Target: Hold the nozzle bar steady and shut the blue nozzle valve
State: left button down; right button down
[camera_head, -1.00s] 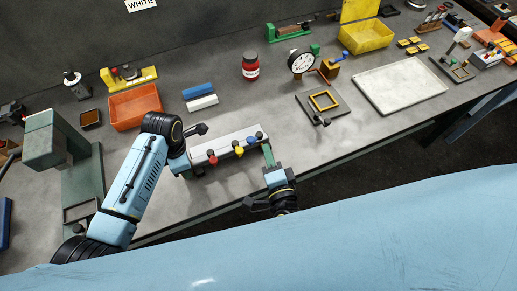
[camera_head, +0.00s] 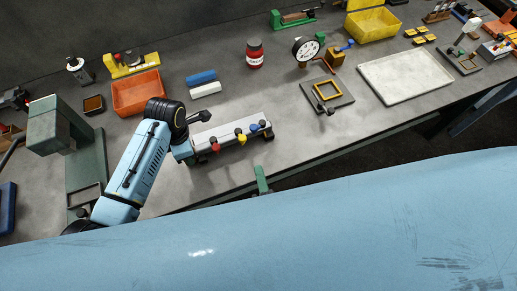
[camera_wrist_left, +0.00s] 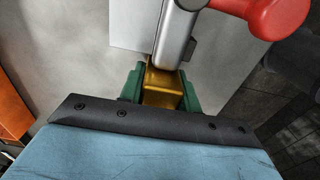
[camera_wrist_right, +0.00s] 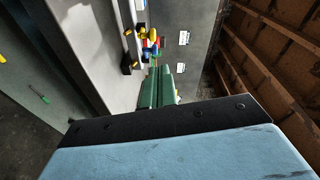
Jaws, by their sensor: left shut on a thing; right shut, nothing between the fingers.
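The nozzle bar (camera_head: 229,133) is a pale grey bar lying along the bench, with red (camera_head: 215,147), yellow (camera_head: 240,134) and blue (camera_head: 253,127) valves on its near side. My left gripper (camera_head: 189,159) is at the bar's left end; in the left wrist view its green fingers are shut on a brass-coloured end piece (camera_wrist_left: 163,88) of the bar. My right gripper (camera_head: 262,181) is shut and empty, in front of the bar's right end and apart from the blue valve. Its closed green fingers also show in the right wrist view (camera_wrist_right: 160,87). The blue handle's exact angle is too small to tell.
An orange bin (camera_head: 137,93), blue block (camera_head: 200,77) and white block (camera_head: 206,89) lie behind the bar. A dark plate with a yellow frame (camera_head: 327,91) and a pale tray (camera_head: 405,75) are to the right. Bench between bar and plate is clear.

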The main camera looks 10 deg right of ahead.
jog(key=c, duration=2)
grip_release()
jog(key=shift+w, duration=0.1)
jog(key=shift+o, duration=1.3)
jog(key=shift+w+a+r+y, duration=0.15)
jog(key=shift+w+y, duration=0.15)
jog(key=o, duration=0.5)
jog(key=w+a+r+n+y, duration=0.1)
jog(key=w+n+y, duration=0.1)
jog(key=w+n, duration=0.1)
jog(key=w+a+r+n+y, duration=0.1)
jog(key=w+n+y, duration=0.1)
jog(key=w, duration=0.1)
jog(key=w+a+r+n+y, duration=0.1)
jog(key=w+n+y, duration=0.1)
jog(key=w+n, duration=0.1)
jog(key=shift+w+a+r+n+g, duration=0.25)
jog(key=shift+w+r+n+g, duration=0.05)
jog(key=shift+w+r+g, duration=0.1)
jog(key=w+a+r+n+g+y, duration=0.4)
jog(key=w+r+n+g, duration=0.4)
jog(key=n, duration=0.8)
jog(key=n+g+h, duration=0.5)
jog(key=n+h, duration=0.8)
jog(key=n, duration=0.8)
send_near(253, 127)
jog(key=x, duration=0.8)
